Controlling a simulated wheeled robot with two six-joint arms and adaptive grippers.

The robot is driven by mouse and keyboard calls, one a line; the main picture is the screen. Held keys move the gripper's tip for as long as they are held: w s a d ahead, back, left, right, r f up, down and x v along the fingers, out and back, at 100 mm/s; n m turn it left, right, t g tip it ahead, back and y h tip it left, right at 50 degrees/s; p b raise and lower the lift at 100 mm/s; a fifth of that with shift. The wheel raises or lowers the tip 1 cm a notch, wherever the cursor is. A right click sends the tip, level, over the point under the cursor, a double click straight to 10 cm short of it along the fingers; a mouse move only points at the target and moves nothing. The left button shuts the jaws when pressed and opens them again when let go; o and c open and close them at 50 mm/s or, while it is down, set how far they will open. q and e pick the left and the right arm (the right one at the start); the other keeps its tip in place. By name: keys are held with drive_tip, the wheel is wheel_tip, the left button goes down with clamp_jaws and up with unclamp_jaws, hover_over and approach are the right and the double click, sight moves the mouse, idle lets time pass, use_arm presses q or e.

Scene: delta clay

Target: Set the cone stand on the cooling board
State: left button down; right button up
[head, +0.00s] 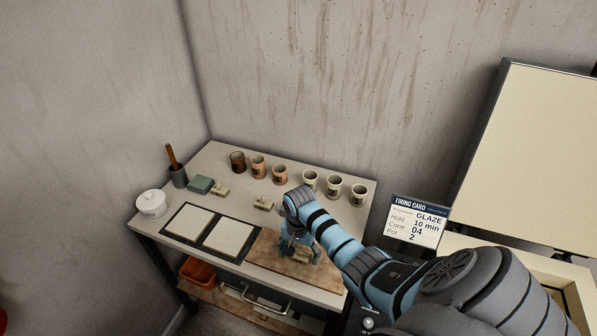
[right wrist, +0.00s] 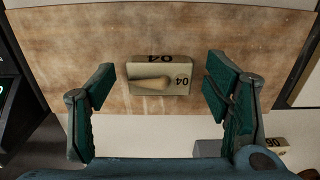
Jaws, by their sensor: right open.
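The cone stand (right wrist: 162,76) is a small cream block marked 04 with a tan cone lying on it. In the right wrist view it rests on the brown wooden cooling board (right wrist: 60,50), which also shows at the table's front right in the head view (head: 265,265). My right gripper (right wrist: 165,100) is open, with the stand between the lines of its two fingers and a gap on each side. In the head view my right gripper (head: 298,243) is low over the board and hides part of it. My left gripper is not in view.
A second numbered block (right wrist: 228,147) lies on the table beyond the board. Two dark-framed pale tiles (head: 229,236) lie left of the board. Several cups (head: 279,174) line the back.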

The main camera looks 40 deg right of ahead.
sight(299, 255)
wheel_tip(299, 255, up, 12)
drive_tip(key=p, duration=0.2)
idle(0.4)
